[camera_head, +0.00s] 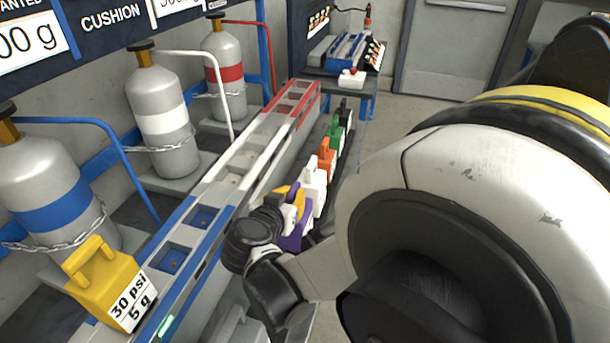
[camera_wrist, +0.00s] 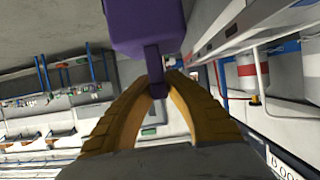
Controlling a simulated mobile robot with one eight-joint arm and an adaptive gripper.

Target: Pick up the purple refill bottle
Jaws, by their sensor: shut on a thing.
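The purple refill bottle (camera_wrist: 145,22) fills the top middle of the wrist view, with a narrow handle pointing toward my gripper. My gripper (camera_wrist: 160,82) has its two yellow fingers closed on both sides of that handle. In the head view, the purple bottle (camera_head: 294,241) is mostly hidden behind my gripper (camera_head: 288,194) and wrist, at the near end of a row of bottles. I cannot tell whether it touches its support.
White (camera_head: 314,180), orange (camera_head: 326,158) and green (camera_head: 336,134) bottles stand close behind the purple one. A long rail with blue, white and red sections (camera_head: 222,186) runs alongside. A yellow container (camera_head: 103,285) sits at left. Chained grey cylinders (camera_head: 160,120) stand beyond the rail.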

